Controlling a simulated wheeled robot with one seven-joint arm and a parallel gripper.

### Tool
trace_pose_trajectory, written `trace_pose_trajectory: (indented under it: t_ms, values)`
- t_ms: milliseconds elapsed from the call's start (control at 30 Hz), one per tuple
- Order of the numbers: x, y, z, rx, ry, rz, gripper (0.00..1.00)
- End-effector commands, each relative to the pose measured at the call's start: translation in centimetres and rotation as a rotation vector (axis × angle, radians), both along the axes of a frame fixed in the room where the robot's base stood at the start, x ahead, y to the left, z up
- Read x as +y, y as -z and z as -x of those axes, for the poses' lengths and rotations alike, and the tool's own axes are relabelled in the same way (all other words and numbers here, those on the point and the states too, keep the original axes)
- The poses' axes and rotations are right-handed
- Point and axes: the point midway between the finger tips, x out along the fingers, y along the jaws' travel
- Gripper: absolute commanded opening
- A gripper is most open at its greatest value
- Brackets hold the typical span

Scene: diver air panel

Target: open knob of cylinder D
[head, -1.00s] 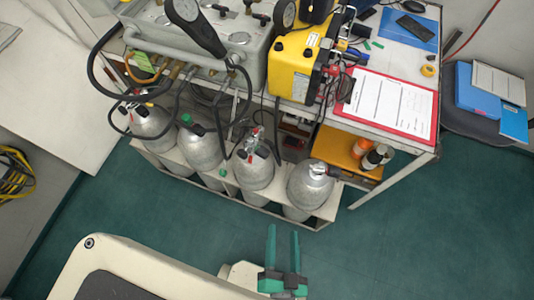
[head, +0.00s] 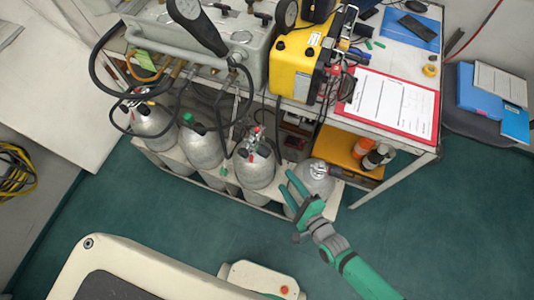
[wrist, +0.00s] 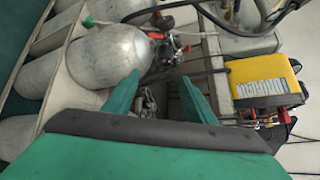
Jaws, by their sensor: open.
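Several grey gas cylinders stand in a row in the rack under the bench.
The neighbouring cylinder (head: 254,170) has a red-marked valve and hoses. Above stand the grey air panel (head: 240,40) and a yellow case (head: 297,65). A red clipboard (head: 432,124) lies on the bench's front corner.

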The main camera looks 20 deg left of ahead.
Motion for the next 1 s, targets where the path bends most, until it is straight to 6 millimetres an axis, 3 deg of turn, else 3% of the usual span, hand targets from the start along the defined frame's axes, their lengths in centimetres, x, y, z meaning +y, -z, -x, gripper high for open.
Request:
trace_pose_trajectory:
  t_ms: [100, 267, 467, 800, 1000]
  values:
    - [1.6, 0.1, -1.7, 0.069, -0.011, -0.068, 0.51]
    - [2.7, 0.1, -2.8, 0.119, -0.011, -0.116, 0.51]
    - [4.0, 0.5, -3.9, 0.128, -0.01, -0.125, 0.51]
    - [8.6, 1.9, -7.4, 0.125, -0.011, -0.124, 0.51]
    - [10.3, 2.4, -8.8, 0.125, -0.01, -0.122, 0.51]
